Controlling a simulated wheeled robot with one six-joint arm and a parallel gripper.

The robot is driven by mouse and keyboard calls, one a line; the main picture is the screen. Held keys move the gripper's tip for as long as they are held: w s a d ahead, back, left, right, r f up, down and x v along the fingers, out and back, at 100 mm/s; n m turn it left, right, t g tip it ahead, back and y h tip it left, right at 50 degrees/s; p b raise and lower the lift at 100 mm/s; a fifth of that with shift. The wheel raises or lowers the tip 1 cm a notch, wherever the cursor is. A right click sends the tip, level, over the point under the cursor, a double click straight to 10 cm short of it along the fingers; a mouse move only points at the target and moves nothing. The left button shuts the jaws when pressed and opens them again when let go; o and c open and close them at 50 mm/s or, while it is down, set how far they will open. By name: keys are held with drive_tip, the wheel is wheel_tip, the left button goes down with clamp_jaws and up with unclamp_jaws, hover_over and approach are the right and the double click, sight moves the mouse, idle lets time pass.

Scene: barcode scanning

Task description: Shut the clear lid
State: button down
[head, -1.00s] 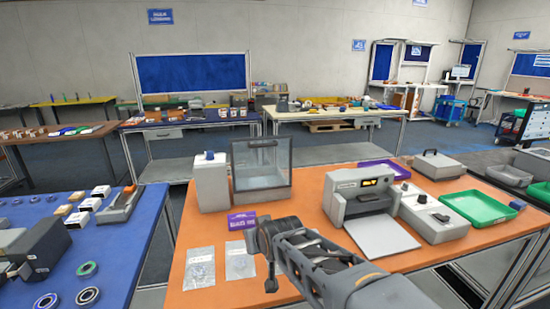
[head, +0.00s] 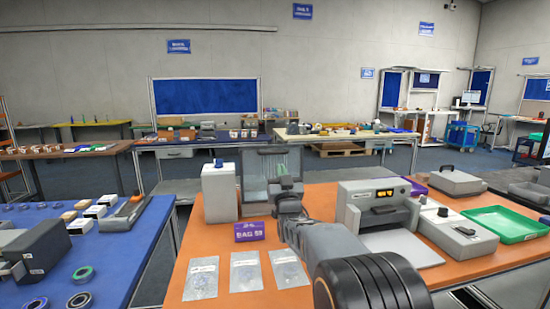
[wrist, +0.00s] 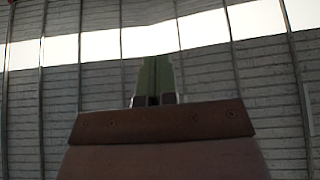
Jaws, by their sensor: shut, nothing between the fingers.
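The clear lid (head: 256,164) stands raised at the back of the orange table in the head view. It is a see-through panel in a grey frame. My gripper (head: 283,172) is in front of the lid's middle and right part, with its tip pointing away toward it. I cannot tell whether the gripper touches the lid. In the wrist view, the fingers (wrist: 154,82) are shut together with nothing held.
A white box (head: 219,193) stands left of the lid.

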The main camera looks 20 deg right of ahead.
drive_tip(key=w+d+r+p, duration=0.2)
drive_tip(key=w, duration=0.7)
drive_tip(key=shift+a+r, duration=0.1)
drive_tip(key=shift+a, duration=0.05)
